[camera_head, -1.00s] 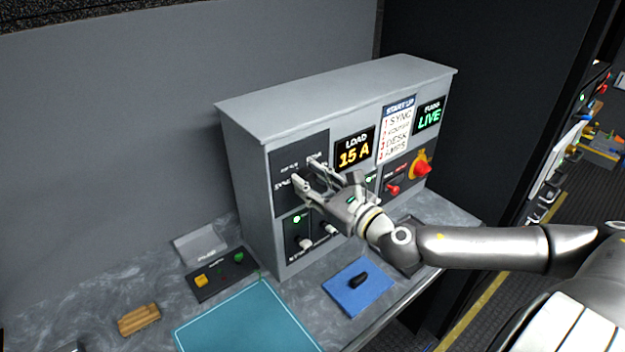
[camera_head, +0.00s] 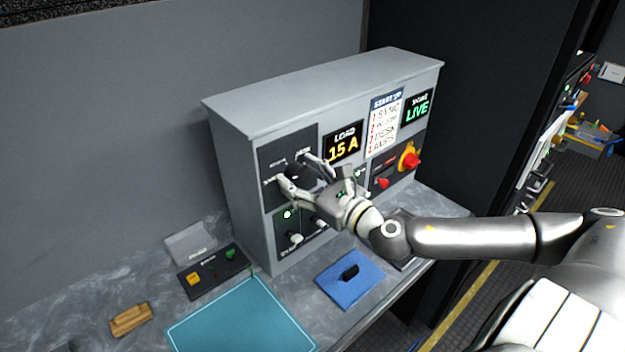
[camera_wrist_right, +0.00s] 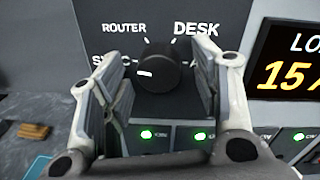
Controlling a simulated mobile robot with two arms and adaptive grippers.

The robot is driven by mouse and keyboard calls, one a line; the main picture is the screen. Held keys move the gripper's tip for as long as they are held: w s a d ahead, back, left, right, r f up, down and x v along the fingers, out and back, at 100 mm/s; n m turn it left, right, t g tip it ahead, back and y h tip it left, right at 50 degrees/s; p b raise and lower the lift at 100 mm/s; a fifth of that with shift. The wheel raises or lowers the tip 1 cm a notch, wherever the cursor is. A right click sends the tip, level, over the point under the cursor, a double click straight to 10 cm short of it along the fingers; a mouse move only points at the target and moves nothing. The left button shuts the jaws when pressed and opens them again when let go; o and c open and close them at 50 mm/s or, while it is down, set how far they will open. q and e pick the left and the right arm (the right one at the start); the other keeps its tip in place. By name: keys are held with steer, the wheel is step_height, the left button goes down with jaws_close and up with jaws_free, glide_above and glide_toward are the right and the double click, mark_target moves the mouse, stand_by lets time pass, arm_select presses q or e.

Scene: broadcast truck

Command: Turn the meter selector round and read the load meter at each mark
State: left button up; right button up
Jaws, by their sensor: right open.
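The meter selector (camera_head: 293,173) is a round black knob on a dark plate of the grey cabinet. In the right wrist view the knob (camera_wrist_right: 160,66) has marks round it, with ROUTER and DESK readable and the side labels partly covered. Its white pointer line lies toward the left, on the SYNC side. My right gripper (camera_head: 290,168) is open, its fingers on either side of the knob; I cannot tell whether they touch it. The load meter (camera_head: 343,147) reads 15 A in amber. My left gripper is not in view.
Below the knob are switches with green lamps (camera_head: 287,214). A blue mat (camera_head: 350,290) with a black object and a teal mat (camera_head: 240,325) lie on the counter.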

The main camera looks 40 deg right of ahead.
steer(key=shift+s+d+f, duration=0.1)
steer(key=shift+s+d, duration=0.05)
steer(key=shift+s, duration=1.1)
steer(key=shift+s+d, duration=0.25)
steer(key=shift+s, duration=0.25)
glide_toward(302, 176)
steer(key=shift+s, duration=1.3)
